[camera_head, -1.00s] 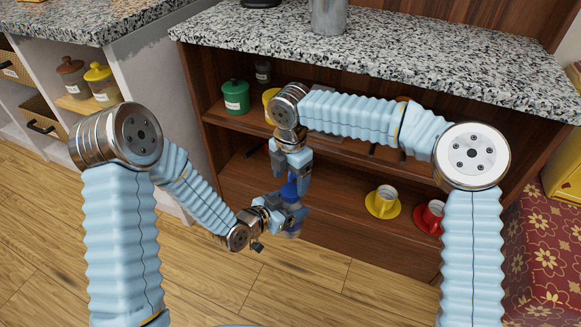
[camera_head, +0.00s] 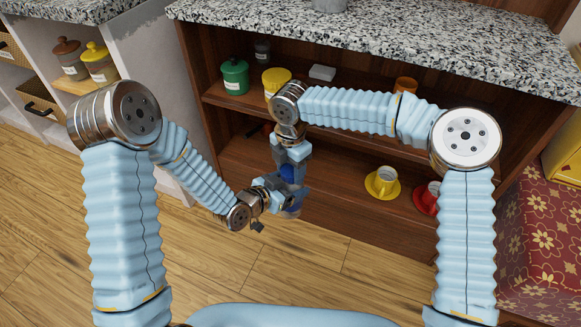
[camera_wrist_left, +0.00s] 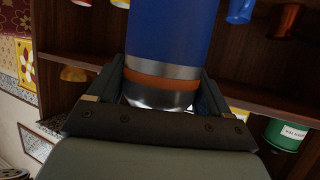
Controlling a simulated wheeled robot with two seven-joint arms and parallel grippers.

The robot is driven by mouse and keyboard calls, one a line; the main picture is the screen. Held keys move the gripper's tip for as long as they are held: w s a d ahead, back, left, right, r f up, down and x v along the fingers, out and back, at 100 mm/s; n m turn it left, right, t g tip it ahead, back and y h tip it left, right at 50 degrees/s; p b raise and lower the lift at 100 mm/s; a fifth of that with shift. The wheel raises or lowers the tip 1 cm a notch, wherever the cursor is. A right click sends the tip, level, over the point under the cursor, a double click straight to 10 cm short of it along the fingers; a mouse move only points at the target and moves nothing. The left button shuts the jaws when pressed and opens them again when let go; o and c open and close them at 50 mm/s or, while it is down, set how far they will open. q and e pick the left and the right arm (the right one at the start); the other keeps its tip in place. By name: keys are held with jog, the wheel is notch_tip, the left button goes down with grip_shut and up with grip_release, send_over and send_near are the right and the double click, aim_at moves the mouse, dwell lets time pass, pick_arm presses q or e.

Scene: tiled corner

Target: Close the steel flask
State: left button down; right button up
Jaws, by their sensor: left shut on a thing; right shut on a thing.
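The flask (camera_head: 293,209) is mostly hidden between my two grippers in the head view. In the left wrist view its body (camera_wrist_left: 170,35) is blue, with a steel band, an orange ring and a steel end. My left gripper (camera_head: 288,199) is shut on the flask, a finger on each side of that end. My right gripper (camera_head: 290,174) points down just above the left one. It is shut on a blue part (camera_head: 287,173) at the top. I cannot tell whether this is a separate lid or how it sits on the flask.
An open wooden shelf unit stands behind the grippers under a speckled stone counter (camera_head: 400,45). A yellow cup on a saucer (camera_head: 383,181) and a red cup (camera_head: 427,197) stand on its lower shelf. Green (camera_head: 235,77) and yellow (camera_head: 275,82) jars stand above. The wooden floor in front is clear.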

jog(key=shift+c, duration=0.8)
jog(key=m, duration=0.6)
jog(key=o, duration=1.2)
jog(key=shift+c, duration=0.2)
jog(key=shift+r, duration=0.15)
jog(key=shift+r, duration=2.15)
